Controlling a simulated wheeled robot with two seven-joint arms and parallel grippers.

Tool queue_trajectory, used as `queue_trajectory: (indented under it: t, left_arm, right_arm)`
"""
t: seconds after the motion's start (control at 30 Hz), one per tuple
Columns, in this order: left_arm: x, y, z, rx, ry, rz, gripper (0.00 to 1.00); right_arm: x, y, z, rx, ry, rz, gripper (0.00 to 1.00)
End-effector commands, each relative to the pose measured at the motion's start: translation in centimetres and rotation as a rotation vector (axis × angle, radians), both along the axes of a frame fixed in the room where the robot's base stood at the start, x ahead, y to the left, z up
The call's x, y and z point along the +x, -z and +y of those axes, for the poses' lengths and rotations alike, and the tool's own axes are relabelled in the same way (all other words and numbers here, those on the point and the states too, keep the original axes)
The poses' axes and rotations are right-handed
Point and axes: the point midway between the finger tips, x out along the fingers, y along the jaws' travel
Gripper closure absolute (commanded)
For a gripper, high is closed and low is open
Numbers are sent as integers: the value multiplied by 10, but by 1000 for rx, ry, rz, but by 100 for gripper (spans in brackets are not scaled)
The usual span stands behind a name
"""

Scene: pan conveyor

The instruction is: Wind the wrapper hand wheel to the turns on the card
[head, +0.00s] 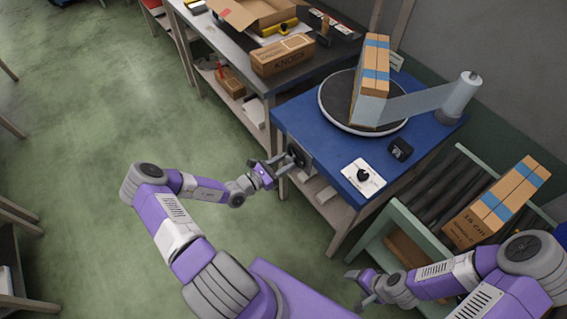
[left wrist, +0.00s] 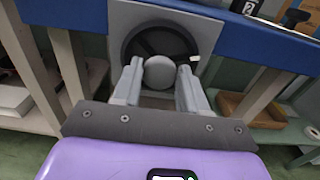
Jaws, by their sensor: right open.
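The hand wheel (head: 298,156) is a dark disc on a grey plate at the side of the blue wrapper table (head: 310,133). In the left wrist view the wheel (left wrist: 132,45) faces me, its round grey knob (left wrist: 159,73) between my fingers. My left gripper (head: 283,163) is at the wheel, its fingers close against both sides of the knob. A white card (head: 355,184) with a black piece on it lies on the table; its print is unreadable. A small black box (head: 400,149) stands behind it. My right gripper (head: 354,285) is open and empty, low at the right.
A wrapped carton (head: 371,75) stands on the round turntable (head: 333,118), film running to the roll (head: 459,97). A roller rack (head: 405,222) holds another carton (head: 497,205) at the right. A workbench with boxes stands behind. The green floor at the left is clear.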

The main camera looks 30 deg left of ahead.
Motion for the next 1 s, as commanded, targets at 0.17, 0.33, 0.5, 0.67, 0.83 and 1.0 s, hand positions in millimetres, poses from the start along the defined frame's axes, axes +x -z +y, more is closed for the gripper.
queue_trajectory:
  t: [0.17, 0.33, 0.5, 0.67, 0.83, 1.0]
  left_arm:
    - [0, 0, 0, 0, 1, 0, 88]
    - [0, -2, -1, 45, 1, -17, 88]
    - [0, -5, -1, 174, 2, -70, 88]
    - [-1, -3, -2, 288, 1, -119, 88]
    - [-1, -1, -2, 341, 1, -142, 88]
    - [-1, 0, -2, 344, 1, -145, 88]
  right_arm:
    - [0, 0, 0, 0, 0, 0, 34]
    - [0, -11, 0, 0, 0, 0, 34]
    - [0, -34, 0, 0, 0, 0, 34]
    - [0, -48, 0, 0, 0, 0, 34]
    - [0, -51, 0, 0, 0, 0, 34]
    - [0, -50, 0, 0, 0, 0, 34]
